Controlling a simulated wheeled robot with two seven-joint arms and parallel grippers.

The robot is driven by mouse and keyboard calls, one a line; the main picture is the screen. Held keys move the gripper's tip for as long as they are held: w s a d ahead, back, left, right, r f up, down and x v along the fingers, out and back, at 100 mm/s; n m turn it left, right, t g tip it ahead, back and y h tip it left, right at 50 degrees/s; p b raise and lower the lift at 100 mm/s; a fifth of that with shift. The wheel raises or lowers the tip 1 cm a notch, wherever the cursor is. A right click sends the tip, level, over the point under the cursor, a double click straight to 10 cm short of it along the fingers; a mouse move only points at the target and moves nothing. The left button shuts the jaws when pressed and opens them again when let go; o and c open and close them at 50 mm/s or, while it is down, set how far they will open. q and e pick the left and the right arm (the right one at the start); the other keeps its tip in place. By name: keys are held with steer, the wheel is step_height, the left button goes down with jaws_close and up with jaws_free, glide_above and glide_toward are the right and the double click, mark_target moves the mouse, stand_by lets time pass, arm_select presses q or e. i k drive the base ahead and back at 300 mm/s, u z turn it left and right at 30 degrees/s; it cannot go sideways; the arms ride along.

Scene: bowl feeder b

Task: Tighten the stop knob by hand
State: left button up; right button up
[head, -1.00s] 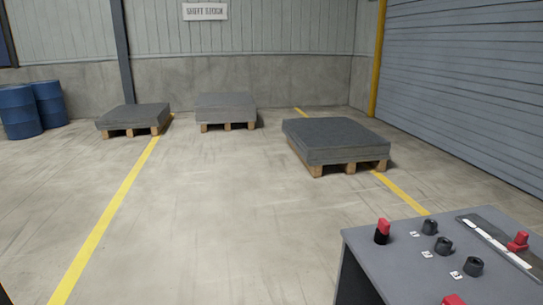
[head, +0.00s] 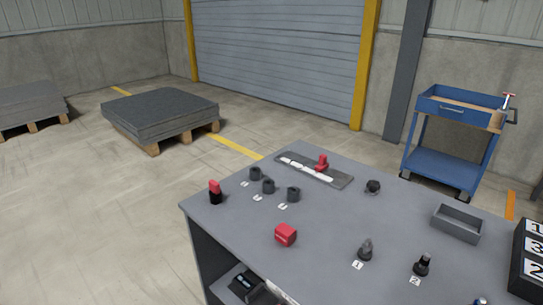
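A dark flat rail (head: 345,182) with a white strip lies along the far edge of the grey bench. A red stop-like piece (head: 322,163) sits upright on it. A small black knob (head: 373,187) is on the bench top just right of the rail, apart from it. I cannot tell which of these is the stop knob, or how tight anything is. Neither of my grippers is in the head view.
The grey bench top (head: 340,215) holds several black cylindrical sockets (head: 268,186), a red-topped black piece (head: 215,192), a red block (head: 285,235), upright tools (head: 365,250) and a grey tray (head: 456,223). A blue cart (head: 455,140) stands behind. Floor left is open.

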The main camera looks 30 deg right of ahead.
mark_target(372, 186)
steer(key=z, duration=0.7)
steer(key=k, duration=0.7)
steer(key=z, duration=0.75)
